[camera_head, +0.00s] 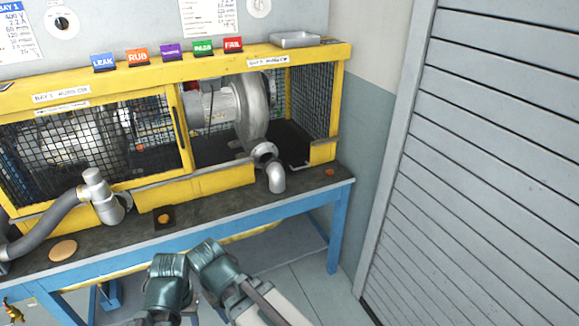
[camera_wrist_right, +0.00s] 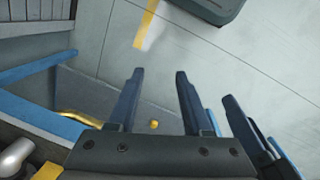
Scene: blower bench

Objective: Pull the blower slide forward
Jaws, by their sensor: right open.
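The grey blower (camera_head: 252,105) sits inside the yellow bench enclosure (camera_head: 215,184), in the uncovered bay on the right. Its outlet elbow (camera_head: 276,178) juts out over the bench front. A dark flat base (camera_head: 292,143) shows beside the blower; the slide's handle cannot be made out. In the head view my teal arm links are before the bench front, and neither gripper's fingers are visible.
A mesh panel (camera_head: 90,143) covers the left bay. A grey hose with a fitting (camera_head: 108,205), a tan disc (camera_head: 63,250) and an orange knob (camera_head: 164,218) are on the bench top. Blue legs (camera_head: 336,235) support the bench. A slatted grey door (camera_head: 480,170) stands right.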

